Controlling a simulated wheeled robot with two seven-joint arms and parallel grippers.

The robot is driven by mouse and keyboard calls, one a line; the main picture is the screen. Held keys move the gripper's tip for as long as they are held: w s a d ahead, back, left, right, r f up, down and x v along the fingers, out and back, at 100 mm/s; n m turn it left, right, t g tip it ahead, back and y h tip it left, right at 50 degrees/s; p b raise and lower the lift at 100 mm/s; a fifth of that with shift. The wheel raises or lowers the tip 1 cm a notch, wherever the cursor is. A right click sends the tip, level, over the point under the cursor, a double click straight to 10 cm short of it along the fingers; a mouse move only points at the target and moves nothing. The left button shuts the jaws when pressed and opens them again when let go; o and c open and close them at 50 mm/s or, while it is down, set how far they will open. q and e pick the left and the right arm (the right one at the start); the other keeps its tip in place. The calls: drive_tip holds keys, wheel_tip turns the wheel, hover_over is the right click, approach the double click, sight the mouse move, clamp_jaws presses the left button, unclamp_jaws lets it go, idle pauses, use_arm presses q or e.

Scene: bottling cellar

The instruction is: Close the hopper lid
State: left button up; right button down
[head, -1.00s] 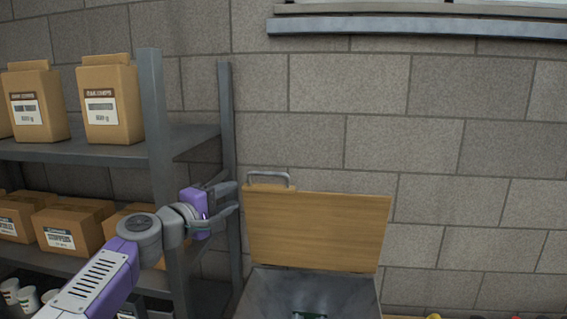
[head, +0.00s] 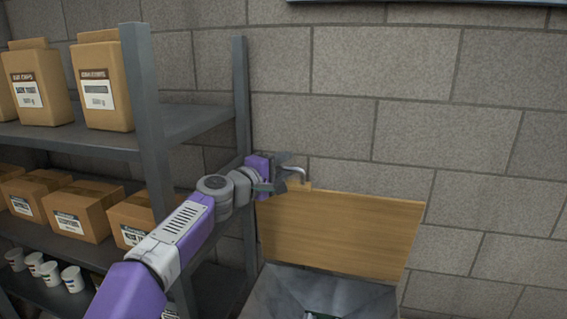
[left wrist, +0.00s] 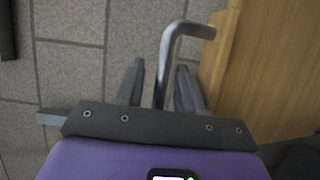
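The wooden hopper lid (head: 340,233) stands raised, leaning near the wall behind the grey metal hopper (head: 270,296), whose mouth is open. A grey bent-bar handle (head: 299,170) sits at the lid's upper left edge; it also shows in the left wrist view (left wrist: 165,60). My left gripper (head: 284,177) is at the handle. In the left wrist view its two fingers (left wrist: 160,88) are apart, with one leg of the handle between them and a visible gap on the left side. The lid's wood (left wrist: 270,75) is right of the fingers. My right gripper is not in view.
A grey metal shelf (head: 190,128) stands close on the left, its post near my left arm. It holds paper bags (head: 101,85), cardboard boxes (head: 78,208) and small white cups (head: 73,278). A block wall (head: 440,110) is behind the lid.

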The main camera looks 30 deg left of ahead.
use_arm(q)
drive_tip(key=shift+w, duration=0.15)
clamp_jaws()
idle(0.4)
